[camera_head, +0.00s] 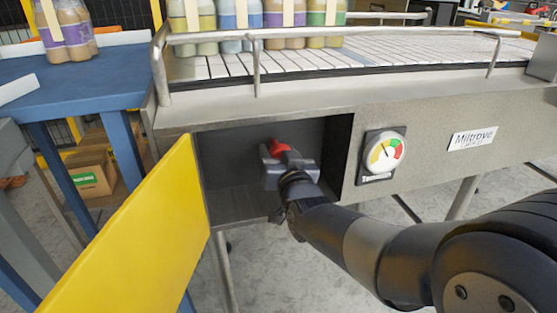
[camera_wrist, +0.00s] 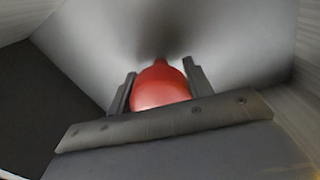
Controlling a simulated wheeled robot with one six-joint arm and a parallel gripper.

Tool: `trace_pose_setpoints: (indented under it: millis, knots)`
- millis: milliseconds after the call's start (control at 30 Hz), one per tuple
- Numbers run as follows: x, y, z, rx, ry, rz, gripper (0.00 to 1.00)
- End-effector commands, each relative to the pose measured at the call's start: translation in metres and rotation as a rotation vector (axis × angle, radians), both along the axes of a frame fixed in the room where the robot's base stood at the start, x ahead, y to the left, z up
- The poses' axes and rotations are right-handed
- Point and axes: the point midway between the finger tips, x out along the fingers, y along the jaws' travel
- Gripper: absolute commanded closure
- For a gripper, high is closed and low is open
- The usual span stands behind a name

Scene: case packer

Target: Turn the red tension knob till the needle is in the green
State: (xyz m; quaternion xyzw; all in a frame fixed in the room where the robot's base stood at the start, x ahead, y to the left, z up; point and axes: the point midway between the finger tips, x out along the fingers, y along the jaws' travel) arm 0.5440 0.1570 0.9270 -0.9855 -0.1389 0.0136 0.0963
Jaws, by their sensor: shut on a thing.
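The red tension knob (camera_head: 279,147) sits inside an open recess in the grey machine front. My gripper (camera_head: 283,160) reaches into the recess and is shut on the knob. In the wrist view the red knob (camera_wrist: 160,88) lies between the two dark fingers of my gripper (camera_wrist: 158,72), its narrow end pointing away. The round tension gauge (camera_head: 385,153) is on the panel right of the recess, with yellow, green and red zones. Its thin needle seems to point upward, near where yellow meets green; its exact zone is too small to tell.
A yellow door (camera_head: 135,235) stands swung open at the recess's left. A conveyor (camera_head: 350,52) with a guard rail and bottle packs (camera_head: 240,20) runs above. A blue table (camera_head: 75,85) is at left. A name plate (camera_head: 473,139) is on the right panel.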

Motion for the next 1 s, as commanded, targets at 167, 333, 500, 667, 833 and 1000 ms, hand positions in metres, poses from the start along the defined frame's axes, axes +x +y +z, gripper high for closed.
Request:
trace_pose_setpoints:
  millis: [167,333,500,667,833,1000]
  knots:
    - [-0.0003,0.0002,-0.0051,0.156,0.041,0.0,0.74]
    - [-0.0004,0.0006,-0.0052,0.312,0.087,0.0,0.74]
    - [-0.0005,0.0011,-0.005,0.463,0.131,0.001,0.74]
    - [-0.0005,0.0014,-0.0042,0.588,0.168,0.001,0.74]
    - [-0.0006,0.0016,-0.0028,0.692,0.199,0.001,0.74]
    - [-0.0004,0.0018,-0.0017,0.765,0.221,0.0,0.74]
